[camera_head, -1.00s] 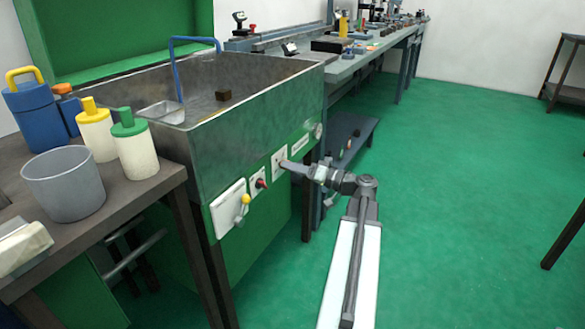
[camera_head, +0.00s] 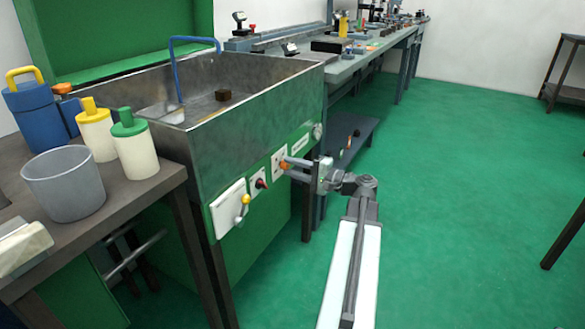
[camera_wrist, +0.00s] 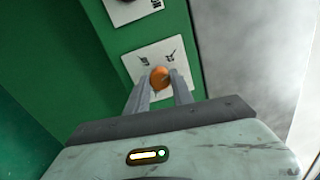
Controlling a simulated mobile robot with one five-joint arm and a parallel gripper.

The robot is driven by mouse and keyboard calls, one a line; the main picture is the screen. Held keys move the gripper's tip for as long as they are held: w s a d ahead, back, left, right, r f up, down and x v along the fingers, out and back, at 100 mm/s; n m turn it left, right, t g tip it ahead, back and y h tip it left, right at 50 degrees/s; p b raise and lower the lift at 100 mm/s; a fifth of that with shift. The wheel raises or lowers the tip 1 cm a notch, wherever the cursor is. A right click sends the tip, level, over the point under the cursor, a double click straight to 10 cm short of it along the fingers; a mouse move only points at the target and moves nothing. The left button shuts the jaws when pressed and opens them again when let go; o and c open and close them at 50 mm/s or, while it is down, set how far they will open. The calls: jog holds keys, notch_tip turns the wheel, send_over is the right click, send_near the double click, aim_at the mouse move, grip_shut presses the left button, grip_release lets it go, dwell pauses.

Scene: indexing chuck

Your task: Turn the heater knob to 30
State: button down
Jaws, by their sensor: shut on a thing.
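The heater knob is a small orange knob (camera_wrist: 159,77) on a white plate (camera_wrist: 150,58) on the green front panel of the sink unit. In the wrist view my gripper (camera_wrist: 165,88) has its two grey fingers on either side of the knob, shut on it. Dark marks show on the plate beyond the knob, too small to read. In the head view the orange knob (camera_head: 284,165) shows at the tips of my gripper (camera_head: 290,168). The knob's pointer and exact setting cannot be made out.
Left of the knob on the same panel are a red knob (camera_head: 261,183) and a yellow-handled lever (camera_head: 244,200). The metal sink (camera_head: 250,120) rises above. A side table (camera_head: 150,187) with containers stands left.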

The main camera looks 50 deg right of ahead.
jog(key=m, duration=0.6)
jog(key=shift+d+m, duration=0.15)
jog(key=shift+m, duration=0.15)
jog(key=m, duration=0.6)
dwell(0.4)
jog(key=c, duration=1.1)
grip_release()
jog(key=v, duration=0.7)
jog(key=shift+s, duration=0.4)
